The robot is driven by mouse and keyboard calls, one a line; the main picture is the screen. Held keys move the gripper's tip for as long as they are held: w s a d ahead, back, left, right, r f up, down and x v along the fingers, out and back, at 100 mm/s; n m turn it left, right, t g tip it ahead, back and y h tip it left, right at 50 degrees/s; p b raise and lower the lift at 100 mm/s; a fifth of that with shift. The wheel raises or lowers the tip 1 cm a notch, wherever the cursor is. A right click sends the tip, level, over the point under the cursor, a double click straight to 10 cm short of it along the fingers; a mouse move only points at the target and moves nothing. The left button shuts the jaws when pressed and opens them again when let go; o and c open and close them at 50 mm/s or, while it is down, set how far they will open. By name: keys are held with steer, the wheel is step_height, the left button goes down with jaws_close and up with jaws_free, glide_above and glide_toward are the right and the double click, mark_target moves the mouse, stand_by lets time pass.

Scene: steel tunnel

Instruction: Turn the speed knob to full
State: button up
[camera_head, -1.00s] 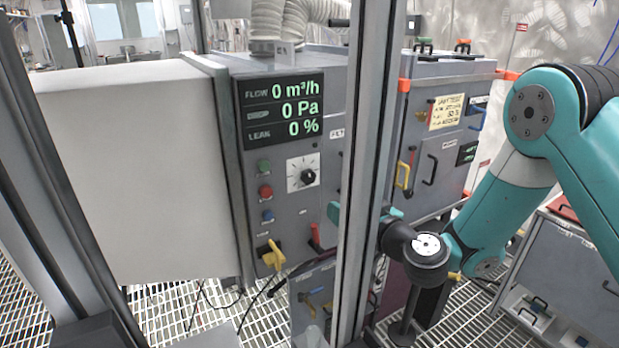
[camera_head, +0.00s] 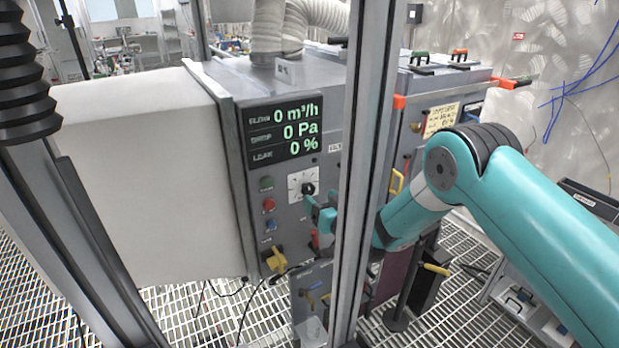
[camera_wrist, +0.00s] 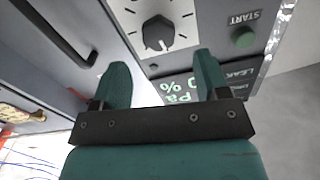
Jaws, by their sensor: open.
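The speed knob (camera_head: 308,188) is a black dial on a white scale plate with tick marks, on the grey control panel. In the wrist view the knob (camera_wrist: 158,32) stands just beyond and between my two teal fingers, with a gap to both. My gripper (camera_wrist: 162,72) is open and empty. In the head view my gripper (camera_head: 318,212) is close to the panel, just below the knob, and the frame post hides part of the arm behind it. The display (camera_head: 282,131) reads 0 m³/h, 0 Pa and 0 %.
Green, red and blue buttons (camera_head: 269,205) sit left of the knob, and a yellow handle (camera_head: 275,259) is below them. A red lever (camera_head: 314,238) is under my gripper. A metal post (camera_head: 365,170) stands in front. A green START button (camera_wrist: 244,37) shows in the wrist view.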

mark_target(310, 190)
steer(key=shift+p+x, duration=0.75)
steer(key=shift+x, duration=2.45)
steer(key=c, duration=0.9)
